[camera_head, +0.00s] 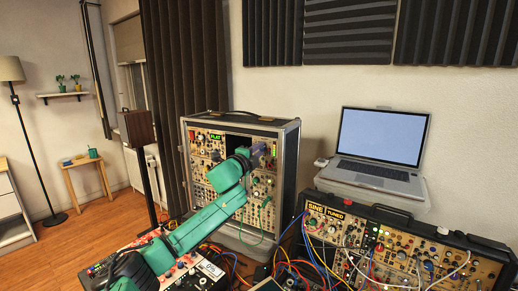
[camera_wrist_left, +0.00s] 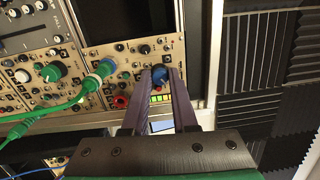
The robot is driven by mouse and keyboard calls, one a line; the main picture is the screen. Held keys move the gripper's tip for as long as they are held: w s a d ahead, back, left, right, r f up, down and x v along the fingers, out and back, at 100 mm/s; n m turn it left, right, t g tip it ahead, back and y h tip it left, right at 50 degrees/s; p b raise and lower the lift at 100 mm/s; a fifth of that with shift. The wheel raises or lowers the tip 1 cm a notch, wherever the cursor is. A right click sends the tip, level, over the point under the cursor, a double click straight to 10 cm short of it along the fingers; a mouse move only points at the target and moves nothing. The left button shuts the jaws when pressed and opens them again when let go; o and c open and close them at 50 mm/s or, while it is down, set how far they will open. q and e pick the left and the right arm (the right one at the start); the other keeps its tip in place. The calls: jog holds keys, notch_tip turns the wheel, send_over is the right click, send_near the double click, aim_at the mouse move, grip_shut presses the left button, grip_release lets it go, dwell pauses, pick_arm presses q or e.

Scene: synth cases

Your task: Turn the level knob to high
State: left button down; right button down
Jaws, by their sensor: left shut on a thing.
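In the head view my left arm reaches to the upright synth case (camera_head: 293,150), with the left gripper (camera_head: 260,153) at the upper right of its panel. In the left wrist view the two dark fingers of the left gripper (camera_wrist_left: 160,76) are shut on a small blue knob (camera_wrist_left: 158,72), one finger on each side. A bar of green and yellow lights (camera_wrist_left: 160,98) sits beside it, partly between the fingers. The fingers hide part of the knob, and I cannot read its label or pointer. My right gripper is not in view.
Green patch cables (camera_wrist_left: 75,95) and a red knob (camera_wrist_left: 120,101) are close to the fingers. A second synth case (camera_head: 455,262) with many cables lies at the right, before a laptop (camera_head: 382,140). A small lit display (camera_head: 216,138) is on the upright case.

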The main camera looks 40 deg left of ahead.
pick_arm(q)
jog(key=m, duration=0.4)
jog(key=shift+f+p, duration=0.1)
jog(key=shift+p, duration=0.3)
jog(key=m, duration=0.4)
jog(key=shift+f+m+h+p, duration=0.1)
jog(key=shift+m+h+p, duration=0.2)
jog(key=shift+p, duration=0.05)
jog(key=m, duration=0.4)
jog(key=shift+m, duration=0.3)
jog(key=shift+f+m+h+p, duration=0.1)
jog(key=shift+m+h+p, duration=0.2)
jog(key=shift+m, duration=1.4)
jog(key=c, duration=0.7)
grip_release()
jog(key=shift+r, duration=0.2)
